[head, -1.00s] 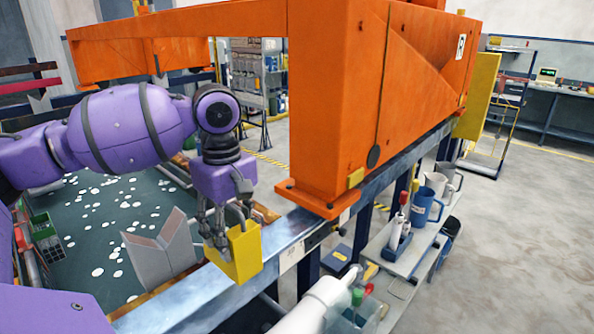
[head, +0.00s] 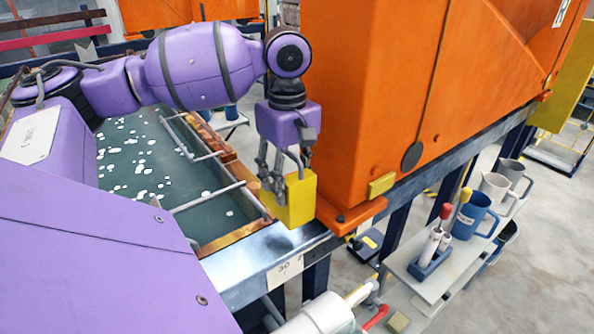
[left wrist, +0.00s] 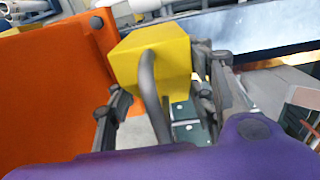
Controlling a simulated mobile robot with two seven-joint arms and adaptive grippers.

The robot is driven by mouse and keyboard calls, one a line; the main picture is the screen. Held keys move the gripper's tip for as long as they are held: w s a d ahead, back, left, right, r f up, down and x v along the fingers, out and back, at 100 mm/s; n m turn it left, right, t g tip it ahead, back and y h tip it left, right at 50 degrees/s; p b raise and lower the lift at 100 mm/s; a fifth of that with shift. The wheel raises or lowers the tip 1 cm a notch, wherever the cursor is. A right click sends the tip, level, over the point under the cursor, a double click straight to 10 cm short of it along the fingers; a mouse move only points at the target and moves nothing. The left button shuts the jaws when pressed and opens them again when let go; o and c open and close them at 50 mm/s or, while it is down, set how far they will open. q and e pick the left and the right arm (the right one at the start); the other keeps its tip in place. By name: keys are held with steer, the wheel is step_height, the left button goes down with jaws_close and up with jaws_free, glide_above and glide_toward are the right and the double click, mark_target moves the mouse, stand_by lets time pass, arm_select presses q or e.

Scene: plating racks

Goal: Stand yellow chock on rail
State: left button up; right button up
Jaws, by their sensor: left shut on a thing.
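The yellow chock (head: 297,203) is a blocky piece held by my left gripper (head: 274,186) close beside the orange gantry's foot (head: 352,214). Its lower edge is at or just over the steel rail (head: 237,270); I cannot tell whether it touches the rail. In the left wrist view the chock (left wrist: 172,58) sits between the dark fingers of my left gripper (left wrist: 160,78), with a curved grey handle in front of it. The rail (left wrist: 268,36) runs behind it there, and the orange gantry (left wrist: 50,90) is on the left. My right gripper is not in view.
A dark tank with white floating discs (head: 140,165) lies left of the rail. A low shelf (head: 432,280) with a blue jug (head: 472,214) and bottles stands right of the rail. A white cylinder (head: 322,315) is at the bottom. A tag marked 30 hangs on the rail.

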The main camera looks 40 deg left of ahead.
arm_select(q)
steer(key=shift+s+r, duration=0.15)
steer(key=shift+s, duration=0.15)
steer(key=shift+w+d+f, duration=0.1)
steer(key=shift+f, duration=3.7)
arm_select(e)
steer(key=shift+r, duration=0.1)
arm_select(q)
steer(key=o, duration=1.8)
steer(key=shift+c, duration=0.2)
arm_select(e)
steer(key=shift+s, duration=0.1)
